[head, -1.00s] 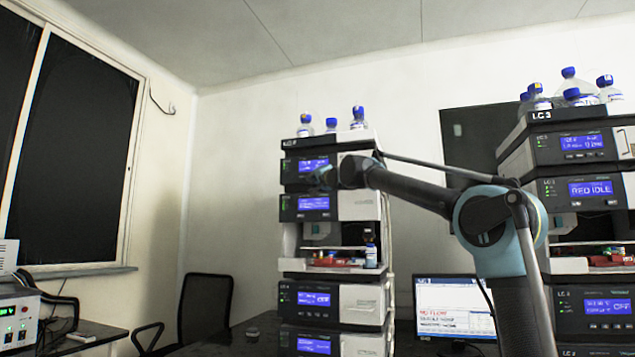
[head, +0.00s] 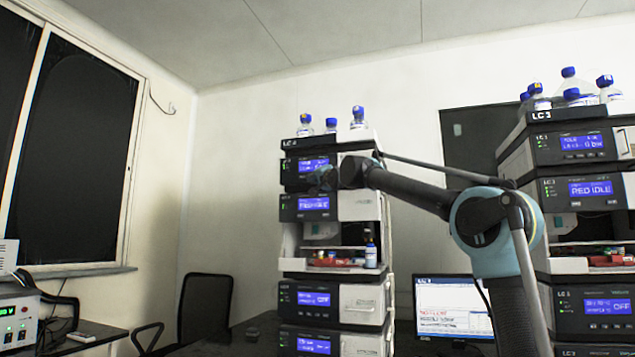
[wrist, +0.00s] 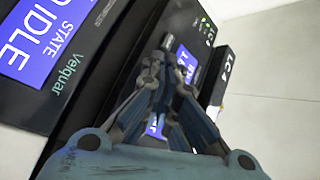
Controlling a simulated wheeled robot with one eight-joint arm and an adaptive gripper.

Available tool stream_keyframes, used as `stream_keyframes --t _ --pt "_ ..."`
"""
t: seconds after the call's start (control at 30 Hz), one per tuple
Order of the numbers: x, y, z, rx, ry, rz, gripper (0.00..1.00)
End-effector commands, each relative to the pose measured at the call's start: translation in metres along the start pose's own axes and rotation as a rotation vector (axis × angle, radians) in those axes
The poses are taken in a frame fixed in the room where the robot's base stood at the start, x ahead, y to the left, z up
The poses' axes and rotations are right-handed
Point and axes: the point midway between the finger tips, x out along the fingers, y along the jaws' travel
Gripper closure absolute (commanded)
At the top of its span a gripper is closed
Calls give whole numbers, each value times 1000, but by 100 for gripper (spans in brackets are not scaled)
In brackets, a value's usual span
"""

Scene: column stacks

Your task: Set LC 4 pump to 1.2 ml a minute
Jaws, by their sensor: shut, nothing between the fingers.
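The LC 4 stack stands in the middle of the head view. Its top module (head: 291,174) has a lit blue display (head: 306,163), partly covered by my gripper (head: 324,180). The module below shows an idle message on its blue display (head: 314,203). My gripper (wrist: 172,68) is shut and empty, close in front of the top module's display (wrist: 187,66). The fingers hide most of that display and any keys; contact cannot be told.
Blue-capped bottles (head: 358,117) stand on the LC 4 stack. A small bottle (head: 371,250) stands at its open bay. The LC 3 stack (head: 545,150) is at the right, behind my arm. A monitor (head: 452,305) stands between the stacks. A chair (head: 206,303) is at the left.

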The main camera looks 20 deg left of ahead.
Motion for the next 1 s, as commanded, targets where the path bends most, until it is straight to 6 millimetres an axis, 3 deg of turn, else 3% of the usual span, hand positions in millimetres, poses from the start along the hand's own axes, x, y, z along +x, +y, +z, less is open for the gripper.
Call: stream_keyframes --t 0.67,1.0 --pt "3 2 -2 0 0 0 100" --pt "-5 -4 4 1 -1 -1 100"
